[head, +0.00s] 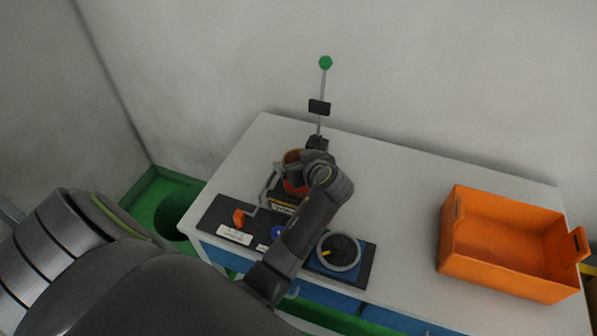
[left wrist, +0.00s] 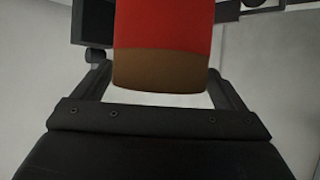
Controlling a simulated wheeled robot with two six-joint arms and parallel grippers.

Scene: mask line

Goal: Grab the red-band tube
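The red-band tube, red with a brown end section, fills the upper middle of the left wrist view (left wrist: 165,45). In the head view its red part (head: 294,187) shows beside my left gripper, partly hidden by it. My left gripper (head: 297,172) is at the tube, on the machine's stand. In the left wrist view its fingers (left wrist: 162,85) lie on either side of the tube, close to it. I cannot tell whether they press on it. My right gripper is in neither view.
A black panel with an orange knob (head: 239,217) and a round dial (head: 338,252) lie on the white table (head: 400,170). A post with a green ball (head: 325,62) stands behind. An orange crate (head: 500,275) is at right. A green bin (head: 160,205) stands at left.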

